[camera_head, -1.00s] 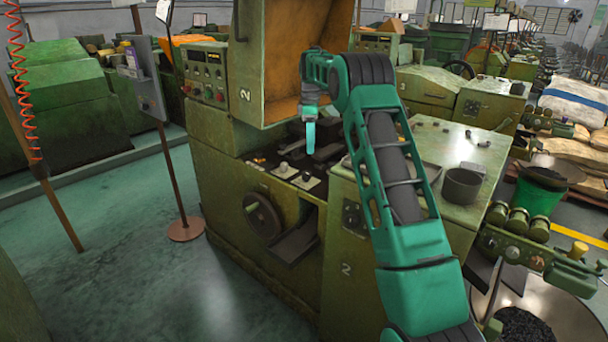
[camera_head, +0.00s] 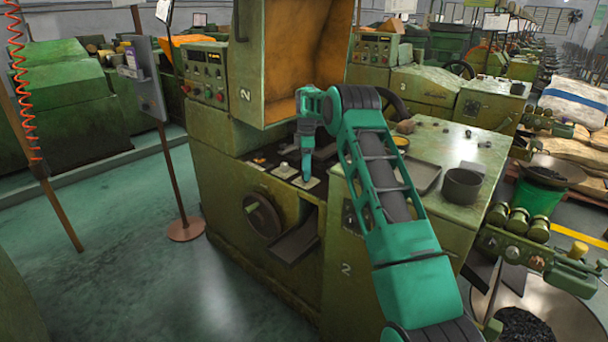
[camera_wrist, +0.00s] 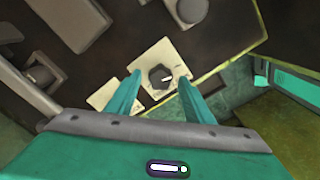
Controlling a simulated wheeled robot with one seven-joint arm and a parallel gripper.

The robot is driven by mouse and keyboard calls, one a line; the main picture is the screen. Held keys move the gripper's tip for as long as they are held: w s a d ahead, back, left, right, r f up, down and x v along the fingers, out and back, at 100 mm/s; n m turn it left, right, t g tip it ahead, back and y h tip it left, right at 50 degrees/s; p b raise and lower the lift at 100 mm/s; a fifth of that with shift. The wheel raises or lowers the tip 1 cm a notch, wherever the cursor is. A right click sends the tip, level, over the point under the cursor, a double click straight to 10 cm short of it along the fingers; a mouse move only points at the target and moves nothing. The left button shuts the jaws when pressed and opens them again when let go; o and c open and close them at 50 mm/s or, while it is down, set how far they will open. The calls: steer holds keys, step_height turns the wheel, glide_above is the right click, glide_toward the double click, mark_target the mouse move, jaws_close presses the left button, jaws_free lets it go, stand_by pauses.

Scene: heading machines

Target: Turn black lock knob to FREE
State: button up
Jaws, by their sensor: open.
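The black lock knob (camera_wrist: 158,74) sits on a square pale plate (camera_wrist: 148,57) in the wrist view. A light mark on the knob points to the right in that view; I cannot read any lettering. My gripper (camera_wrist: 159,78) is open, with one finger on each side of the knob and a gap on both sides. In the head view my gripper (camera_head: 307,172) points down at the same pale plate (camera_head: 314,184), on top of the green machine. The knob itself is hidden there by the fingers.
A handwheel (camera_head: 262,218) and chute (camera_head: 294,243) are on the machine front. The raised orange-lined cover (camera_head: 295,60) stands behind.

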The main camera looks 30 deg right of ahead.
steer(key=shift+f, duration=0.65)
steer(key=c, duration=1)
steer(key=shift+a, duration=0.3)
steer(key=shift+c, duration=0.2)
steer(key=shift+d, duration=0.15)
